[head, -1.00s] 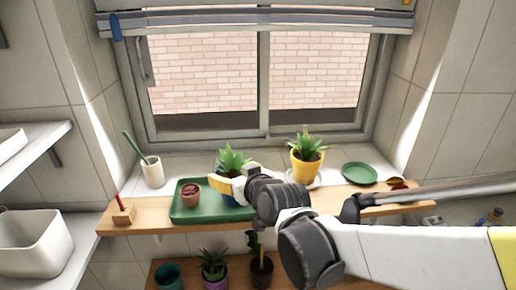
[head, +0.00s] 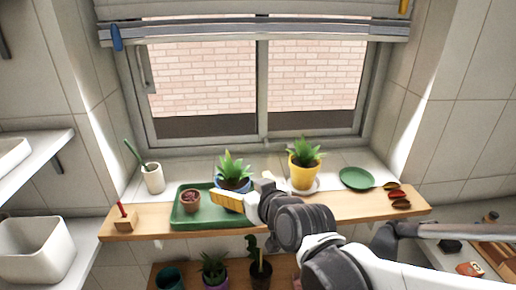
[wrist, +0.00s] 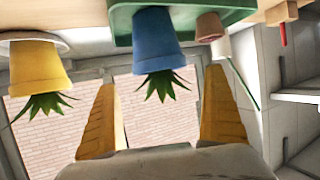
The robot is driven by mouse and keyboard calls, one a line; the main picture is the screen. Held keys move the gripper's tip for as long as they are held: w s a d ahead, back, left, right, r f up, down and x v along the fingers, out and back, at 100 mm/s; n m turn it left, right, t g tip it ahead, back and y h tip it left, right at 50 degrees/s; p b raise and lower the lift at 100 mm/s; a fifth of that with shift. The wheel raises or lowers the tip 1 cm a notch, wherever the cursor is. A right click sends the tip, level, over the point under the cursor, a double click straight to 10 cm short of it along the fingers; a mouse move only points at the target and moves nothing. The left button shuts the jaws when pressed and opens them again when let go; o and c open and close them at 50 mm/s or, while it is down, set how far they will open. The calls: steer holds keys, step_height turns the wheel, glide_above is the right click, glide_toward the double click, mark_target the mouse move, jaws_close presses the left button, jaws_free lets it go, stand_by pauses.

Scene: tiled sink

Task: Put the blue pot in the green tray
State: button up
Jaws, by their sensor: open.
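The blue pot (head: 236,185), holding a spiky green plant, stands upright at the right end of the green tray (head: 184,219) and appears to be inside its rim. Its base is partly hidden in the head view. My gripper (head: 241,194) is open, with one yellow finger in front of the pot. In the inverted wrist view, the blue pot (wrist: 156,42) lies ahead between the two spread fingers of my gripper (wrist: 162,80), with no visible contact. The green tray (wrist: 121,24) shows behind it.
A small terracotta pot (head: 190,201) stands in the tray's left part. A yellow pot (head: 304,174) on a white saucer stands to the right, close to my gripper. A green plate (head: 357,178) lies farther right. A white cup (head: 153,178) stands behind the tray on the left.

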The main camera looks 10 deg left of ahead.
steer(key=s+d+f+m+g+h, duration=0.1)
steer(key=s+d, duration=0.4)
steer(key=d, duration=0.5)
steer(key=s+d+f+m+g+h+p, duration=0.1)
steer(key=s+d+m+h, duration=0.2)
steer(key=d, duration=0.7)
steer(key=s+d+f+m+g+h, duration=0.1)
steer(key=s+d+m+g+h, duration=0.1)
steer(key=s+d, duration=0.5)
steer(key=d+m+h, duration=0.1)
steer(key=d+h, duration=0.1)
steer(key=d, duration=0.1)
steer(key=shift+s+f, duration=0.15)
steer(key=shift+s, duration=0.05)
